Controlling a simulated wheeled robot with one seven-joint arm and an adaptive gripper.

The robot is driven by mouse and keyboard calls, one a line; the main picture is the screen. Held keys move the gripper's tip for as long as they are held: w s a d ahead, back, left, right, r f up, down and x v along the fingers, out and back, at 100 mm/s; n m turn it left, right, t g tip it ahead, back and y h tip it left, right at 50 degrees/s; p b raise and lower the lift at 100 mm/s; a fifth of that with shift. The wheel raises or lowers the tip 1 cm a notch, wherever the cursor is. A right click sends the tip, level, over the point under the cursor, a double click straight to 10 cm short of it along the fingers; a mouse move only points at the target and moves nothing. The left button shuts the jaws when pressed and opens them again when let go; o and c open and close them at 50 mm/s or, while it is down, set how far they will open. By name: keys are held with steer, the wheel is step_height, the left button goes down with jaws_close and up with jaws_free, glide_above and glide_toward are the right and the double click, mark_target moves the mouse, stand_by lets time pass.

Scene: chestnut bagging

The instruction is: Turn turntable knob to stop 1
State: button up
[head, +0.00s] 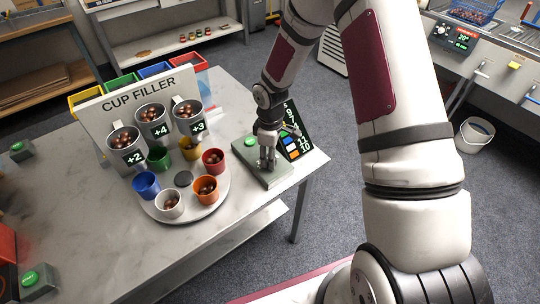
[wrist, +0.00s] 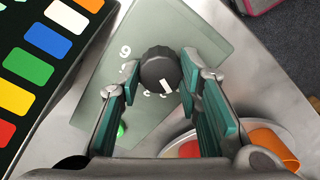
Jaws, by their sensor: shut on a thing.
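The turntable knob (wrist: 158,66) is black and round with a white pointer mark, on a grey-green control plate (wrist: 103,118). My gripper (wrist: 159,78) is shut on the knob, one finger on each side. In the wrist view the pointer lies toward the lower edge of the knob. In the head view my gripper (head: 267,158) points down onto the plate (head: 280,179) and hides the knob. The round turntable (head: 217,199) left of it carries blue, green, yellow, red, orange and white cups.
The CUP FILLER panel (head: 155,92) with +2, +4 and +3 cups of chestnuts stands behind the turntable. A green button (head: 250,141) is on the control plate.

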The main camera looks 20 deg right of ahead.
steer(key=shift+n, duration=0.8)
steer(key=o, duration=1.2)
steer(key=shift+r, duration=0.15)
step_height(320, 180, up, 12)
steer(key=shift+f, duration=0.15)
